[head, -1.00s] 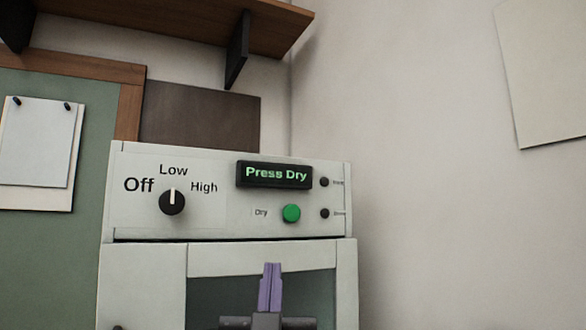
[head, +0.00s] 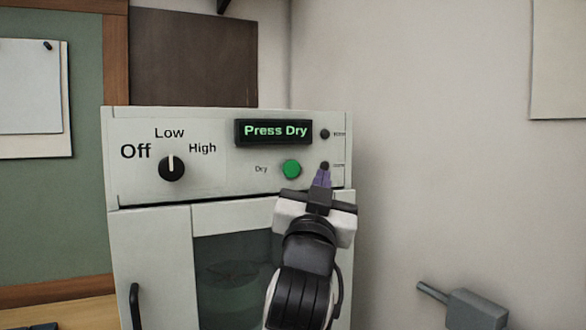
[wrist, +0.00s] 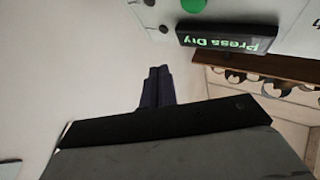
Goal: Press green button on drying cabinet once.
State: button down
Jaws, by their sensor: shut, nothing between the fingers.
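The drying cabinet (head: 152,235) stands against the wall in the head view. Its green button (head: 291,169), labelled "Dry", sits on the control panel under a display (head: 273,131) reading "Press Dry". The knob (head: 171,168) has its white mark pointing up toward "Low". My gripper (head: 323,176) is shut and empty, with purple fingers just right of and slightly below the green button in the picture. I cannot tell its distance from the panel. In the wrist view the fingers (wrist: 156,84) are together, and the green button (wrist: 193,4) is partly cut off at the top edge.
Two small dark knobs or lights sit at the panel's right; the upper one (head: 325,134) is clear and the lower one (head: 324,165) is at my fingertips. A grey box-like object (head: 474,309) is at lower right. A cabinet door handle (head: 135,305) is at lower left.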

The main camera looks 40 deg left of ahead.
jog(key=p, duration=0.1)
send_near(299, 164)
jog(key=shift+d+r+x, duration=0.1)
jog(key=shift+d+x, duration=0.05)
jog(key=shift+x, duration=0.65)
jog(key=shift+d+r+x, duration=0.1)
jog(key=shift+d+x, duration=0.05)
jog(key=shift+x, duration=0.7)
jog(key=shift+d+r+x, duration=0.1)
jog(key=shift+d+x, duration=0.05)
jog(key=shift+x, duration=0.65)
jog(key=shift+w, duration=0.1)
jog(key=shift+w+a, duration=0.15)
jog(key=shift+a, duration=0.25)
jog(key=shift+w+a, duration=0.2)
jog(key=shift+a, duration=0.25)
dwell(0.5)
jog(key=shift+d, duration=0.1)
jog(key=shift+s+d, duration=0.35)
jog(key=shift+d, duration=0.35)
jog(key=shift+d, duration=0.1)
jog(key=d, duration=0.1)
jog(key=s+d, duration=0.1)
jog(key=d, duration=0.1)
jog(key=s+d+b, duration=0.1)
jog(key=shift+d, duration=0.25)
